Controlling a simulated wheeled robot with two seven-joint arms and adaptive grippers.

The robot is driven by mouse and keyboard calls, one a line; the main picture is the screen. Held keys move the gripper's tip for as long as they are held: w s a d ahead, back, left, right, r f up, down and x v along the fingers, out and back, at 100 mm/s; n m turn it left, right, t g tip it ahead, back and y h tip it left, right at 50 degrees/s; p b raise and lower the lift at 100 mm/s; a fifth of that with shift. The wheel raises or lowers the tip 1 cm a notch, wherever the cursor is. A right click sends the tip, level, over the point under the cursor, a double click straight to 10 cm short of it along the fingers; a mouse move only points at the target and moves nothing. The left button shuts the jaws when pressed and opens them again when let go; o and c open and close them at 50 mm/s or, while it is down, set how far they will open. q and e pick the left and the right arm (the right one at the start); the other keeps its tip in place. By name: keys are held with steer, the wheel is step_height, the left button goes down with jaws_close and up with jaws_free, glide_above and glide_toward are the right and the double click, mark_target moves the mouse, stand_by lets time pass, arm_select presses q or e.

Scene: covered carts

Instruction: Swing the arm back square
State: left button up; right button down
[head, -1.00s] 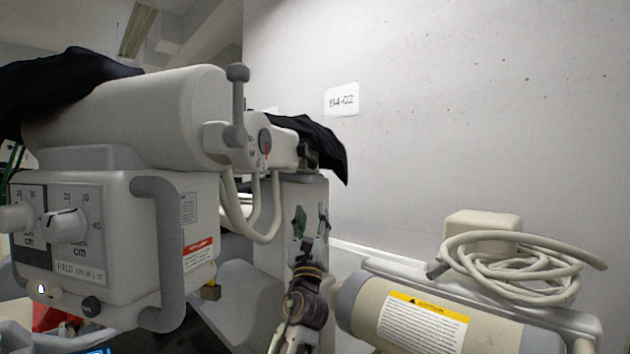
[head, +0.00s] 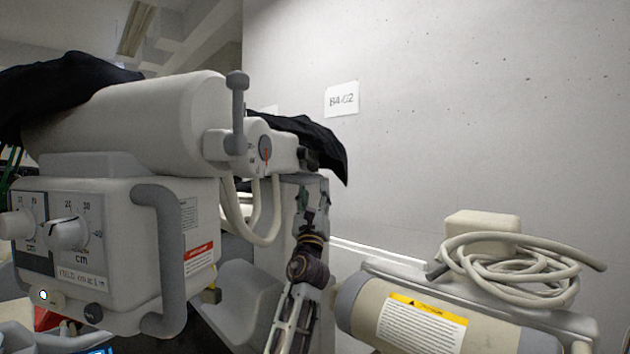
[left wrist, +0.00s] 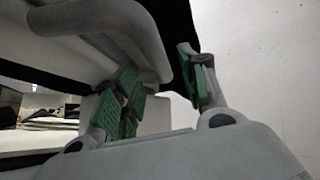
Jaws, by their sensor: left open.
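The white tube head (head: 120,120) of a cart-like machine fills the left of the head view, above a control box (head: 110,240) with dials and a grey curved handle (head: 160,255). A short arm (head: 275,148) with a round dial and red pointer (head: 265,150) joins it to a pale column (head: 290,250). A grey upright lever (head: 237,115) stands at the joint. My left gripper (head: 310,195) is in front of the column, below the arm. In the left wrist view its green-padded fingers (left wrist: 160,92) are apart and empty, below a pale tube (left wrist: 145,35). My right gripper is out of view.
Black cloth (head: 60,85) drapes over the tube head, and more black cloth (head: 320,140) hangs behind the arm. At right, a beige cylinder (head: 420,320) lies by a coiled cable (head: 515,262). A concrete wall (head: 480,130) with a sign (head: 341,99) stands behind.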

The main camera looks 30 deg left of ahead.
arm_select(q)
steer(key=shift+x, duration=2.75)
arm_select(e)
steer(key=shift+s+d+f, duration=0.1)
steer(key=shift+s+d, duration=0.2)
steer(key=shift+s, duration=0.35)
arm_select(q)
jaws_close()
